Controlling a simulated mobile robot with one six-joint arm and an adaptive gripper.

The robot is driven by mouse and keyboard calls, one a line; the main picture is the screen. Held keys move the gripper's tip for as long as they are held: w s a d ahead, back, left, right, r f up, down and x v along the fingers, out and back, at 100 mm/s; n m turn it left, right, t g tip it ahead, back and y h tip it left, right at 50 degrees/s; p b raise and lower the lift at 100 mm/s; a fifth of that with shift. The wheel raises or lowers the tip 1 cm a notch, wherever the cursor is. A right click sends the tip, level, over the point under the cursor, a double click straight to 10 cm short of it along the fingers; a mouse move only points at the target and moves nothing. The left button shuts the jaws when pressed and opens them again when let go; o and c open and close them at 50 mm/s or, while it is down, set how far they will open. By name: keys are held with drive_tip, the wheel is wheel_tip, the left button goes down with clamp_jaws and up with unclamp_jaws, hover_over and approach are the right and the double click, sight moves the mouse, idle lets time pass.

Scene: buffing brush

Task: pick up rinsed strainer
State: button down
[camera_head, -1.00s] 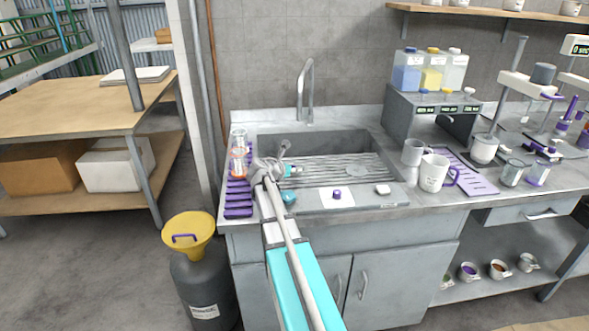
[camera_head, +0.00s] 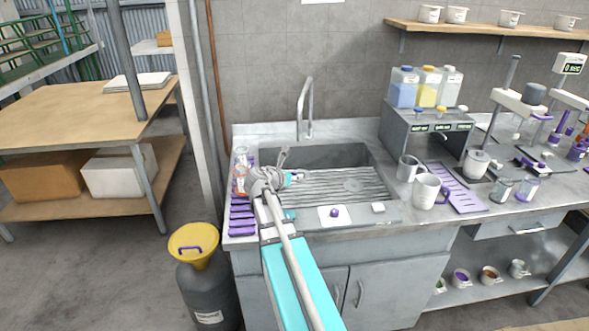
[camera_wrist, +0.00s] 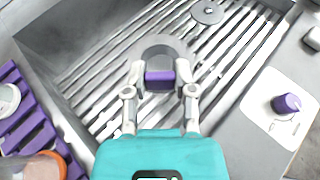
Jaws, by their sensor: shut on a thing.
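The strainer (camera_wrist: 161,45) shows in the wrist view as a grey round rim with a purple handle (camera_wrist: 160,80). My gripper (camera_wrist: 160,74) is shut on the purple handle, one finger on each side. The strainer is over the ribbed drainboard (camera_wrist: 110,78); I cannot tell whether it touches the ribs. In the head view my gripper (camera_head: 297,177) is at the left part of the drainboard, and my own arm largely hides the strainer there.
A grey disc (camera_wrist: 207,12) lies farther along the drainboard. A white plate with a purple knob (camera_wrist: 288,104) is on the right rim. A purple rack (camera_wrist: 28,125) with glassware stands at left. The faucet (camera_head: 305,108) rises behind the sink. Mugs (camera_head: 427,190) stand at right.

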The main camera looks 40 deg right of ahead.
drive_tip(key=s+a+r+p, duration=0.2)
drive_tip(key=s+a, duration=0.1)
drive_tip(key=s, duration=0.2)
drive_tip(key=shift+a+r, duration=0.4)
